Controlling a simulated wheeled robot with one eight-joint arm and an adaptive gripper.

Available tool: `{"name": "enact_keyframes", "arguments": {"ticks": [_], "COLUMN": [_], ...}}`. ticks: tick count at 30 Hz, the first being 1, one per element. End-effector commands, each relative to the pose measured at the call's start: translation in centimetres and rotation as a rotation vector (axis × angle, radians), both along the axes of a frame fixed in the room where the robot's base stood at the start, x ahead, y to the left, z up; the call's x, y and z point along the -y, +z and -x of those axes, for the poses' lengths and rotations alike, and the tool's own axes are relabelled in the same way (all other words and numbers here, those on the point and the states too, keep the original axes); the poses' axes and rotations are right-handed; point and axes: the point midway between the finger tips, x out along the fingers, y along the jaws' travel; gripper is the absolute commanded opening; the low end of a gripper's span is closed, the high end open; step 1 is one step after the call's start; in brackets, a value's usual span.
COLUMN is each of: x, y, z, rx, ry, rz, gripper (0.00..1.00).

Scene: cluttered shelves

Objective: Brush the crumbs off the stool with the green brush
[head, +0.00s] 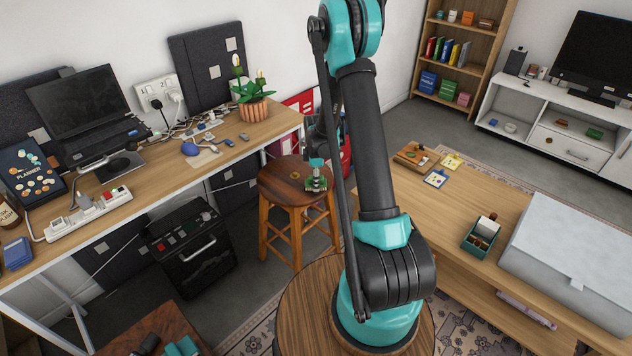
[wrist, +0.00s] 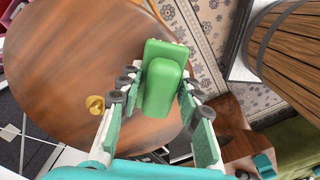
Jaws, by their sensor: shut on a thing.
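The round wooden stool (head: 280,178) stands between the desk and the low table; its brown top (wrist: 70,55) fills much of the wrist view. My gripper (head: 316,182) is over the right part of the stool top. In the wrist view my gripper (wrist: 158,92) is shut on the green brush (wrist: 166,84), one finger on each side. The brush is near the stool's edge; I cannot tell whether it touches the top. A small yellow-orange thing (wrist: 96,104) lies on the stool, left of the gripper. I cannot make out separate crumbs.
The desk (head: 215,160) with a laptop, power strip and potted plant (head: 252,106) is left of the stool. A low wooden table (head: 470,220) with a green box (head: 480,238) and a large grey box (head: 570,240) is to the right.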

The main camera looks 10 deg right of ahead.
Motion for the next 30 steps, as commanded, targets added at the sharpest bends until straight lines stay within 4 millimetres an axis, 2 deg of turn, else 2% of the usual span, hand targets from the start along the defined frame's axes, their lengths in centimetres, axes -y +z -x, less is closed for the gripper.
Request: {"name": "enact_keyframes", "arguments": {"ticks": [30], "x": [0.0], "y": [-1.0], "z": [0.0], "rx": [0.0], "ry": [0.0], "rz": [0.0], "gripper": [0.02]}}
